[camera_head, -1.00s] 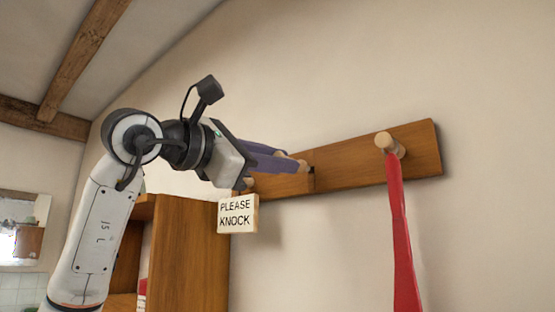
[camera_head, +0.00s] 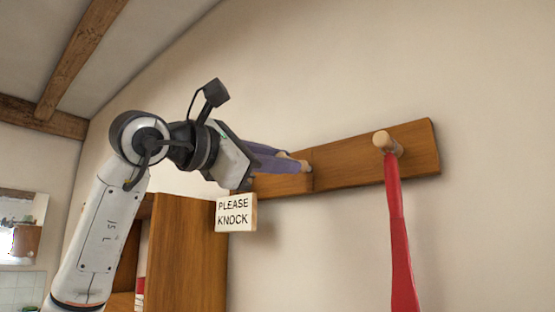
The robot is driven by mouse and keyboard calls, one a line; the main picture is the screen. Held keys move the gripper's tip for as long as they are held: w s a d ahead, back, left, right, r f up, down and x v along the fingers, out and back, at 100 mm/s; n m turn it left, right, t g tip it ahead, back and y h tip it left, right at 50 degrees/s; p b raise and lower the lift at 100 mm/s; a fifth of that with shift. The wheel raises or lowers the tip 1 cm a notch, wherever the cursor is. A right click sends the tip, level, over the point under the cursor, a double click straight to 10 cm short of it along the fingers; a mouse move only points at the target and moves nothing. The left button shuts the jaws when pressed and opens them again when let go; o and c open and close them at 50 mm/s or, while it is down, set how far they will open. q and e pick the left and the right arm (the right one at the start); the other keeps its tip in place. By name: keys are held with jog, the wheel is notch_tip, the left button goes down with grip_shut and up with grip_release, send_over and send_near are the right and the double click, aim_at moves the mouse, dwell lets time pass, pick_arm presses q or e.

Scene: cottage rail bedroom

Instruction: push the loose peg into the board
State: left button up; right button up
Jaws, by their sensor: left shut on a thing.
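The wooden board (camera_head: 375,163) is fixed on the wall in the middle right. My left gripper (camera_head: 290,161) comes in from the left, its purple-grey fingers reaching along the board's left part. It is shut on the loose peg (camera_head: 303,165), a pale wooden piece that shows only a little at the fingertips. How deep the peg sits in the board is hidden by the fingers. Another pale peg (camera_head: 383,141) stands out from the board at the right. My right gripper is not in view.
A red strap-like thing (camera_head: 399,230) hangs from the right peg. A "PLEASE KNOCK" sign (camera_head: 236,213) hangs below the board's left part. A wooden cabinet (camera_head: 187,255) stands below left. The wall above the board is clear.

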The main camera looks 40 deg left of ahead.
pick_arm(q)
jog(key=shift+x, duration=1)
jog(key=o, duration=0.9)
jog(key=shift+a+f, duration=0.1)
jog(key=b+v, duration=0.2)
jog(key=v, duration=0.8)
jog(key=shift+s, duration=0.2)
